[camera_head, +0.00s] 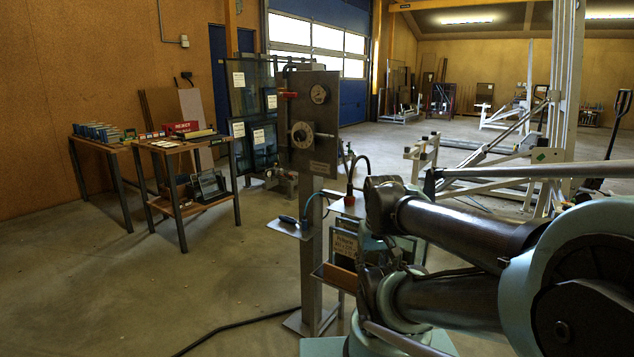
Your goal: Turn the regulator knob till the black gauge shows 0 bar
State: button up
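A grey metal panel (325,150) stands on a post in the middle of the view. A small round gauge (318,94) with a dark rim sits at its upper right; its needle and scale are too small to read. Below it is a round pale dial with a central knob (301,135), which may be the regulator knob; a thin rod sticks out to its right. A red part (288,95) juts from the panel's upper left edge. My arm fills the lower right, in front and to the right of the panel. My gripper cannot be made out.
A small shelf (288,228) with a dark-handled tool is fixed to the post (310,270). A black cable (235,324) runs over the floor to the post's foot. Workbenches (185,143) stand at left.

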aim_at(299, 136)
jog(key=u, duration=0.9)
jog(key=k, duration=0.8)
jog(key=z, duration=0.45)
jog(key=i, duration=0.45)
jog(key=u, duration=0.05)
